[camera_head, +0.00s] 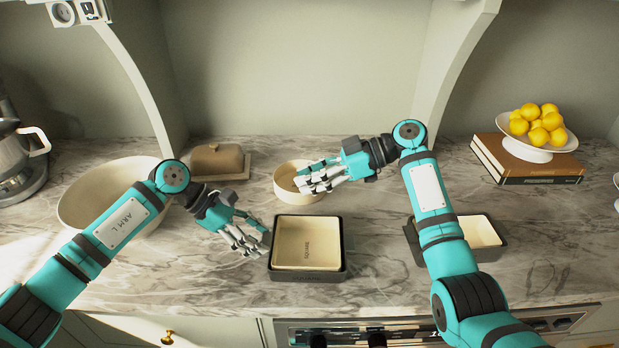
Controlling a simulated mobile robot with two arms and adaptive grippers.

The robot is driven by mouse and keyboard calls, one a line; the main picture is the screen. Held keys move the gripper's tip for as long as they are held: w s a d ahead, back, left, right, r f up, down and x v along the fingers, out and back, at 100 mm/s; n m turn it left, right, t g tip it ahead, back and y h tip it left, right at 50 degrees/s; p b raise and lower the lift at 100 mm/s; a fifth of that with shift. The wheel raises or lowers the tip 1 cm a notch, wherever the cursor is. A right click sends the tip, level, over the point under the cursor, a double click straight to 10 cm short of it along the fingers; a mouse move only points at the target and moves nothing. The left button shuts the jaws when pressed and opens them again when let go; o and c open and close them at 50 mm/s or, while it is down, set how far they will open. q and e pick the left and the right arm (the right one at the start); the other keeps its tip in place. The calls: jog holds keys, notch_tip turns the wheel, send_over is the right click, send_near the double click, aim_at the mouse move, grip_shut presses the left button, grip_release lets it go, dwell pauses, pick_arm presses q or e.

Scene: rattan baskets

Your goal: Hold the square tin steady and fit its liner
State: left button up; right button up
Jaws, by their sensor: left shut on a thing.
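The dark square tin (307,275) sits on the marble counter at the front centre. Its cream square liner (307,240) lies inside the tin's rim, with small lettering on its floor; whether it is fully seated I cannot tell. My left gripper (262,245) is at the tin's left wall, its fingers shut on the tin's edge. My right gripper (303,184) is above and behind the tin, apart from it, over a round cream tin or liner (290,196). Its fingers look extended and spread, and nothing shows held in them.
A dark loaf tin (414,244) with a cream liner (481,231) is partly behind my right forearm. A large cream bowl (85,196) and a butter dish (218,162) stand left. Books (500,168) bear a bowl of lemons (538,125). The counter's front right is clear.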

jog(key=shift+s+a+r+h, duration=0.15)
jog(key=shift+a+r+h, duration=0.05)
jog(key=shift+r+h, duration=0.1)
jog(key=c, duration=0.4)
jog(key=s+h, duration=0.1)
jog(key=s+a+r+m+h, duration=0.1)
jog(key=h, duration=0.1)
jog(key=s+a+m+h, duration=0.1)
jog(key=h, duration=0.1)
jog(key=shift+a+r, duration=0.15)
grip_shut()
jog(key=shift+s+d+f+m+t+h, duration=0.25)
jog(key=shift+s+d+f+m+h, duration=0.25)
jog(key=shift+f+h, duration=1)
jog(key=shift+s+d+f+m+t+h, duration=0.3)
jog(key=shift+s+f+m+h, duration=0.45)
jog(key=shift+f, duration=1.65)
jog(key=shift+s+d+f+m+t+h, duration=0.35)
jog(key=shift+f+m+h, duration=0.4)
jog(key=shift+f, duration=1.2)
jog(key=shift+s, duration=0.1)
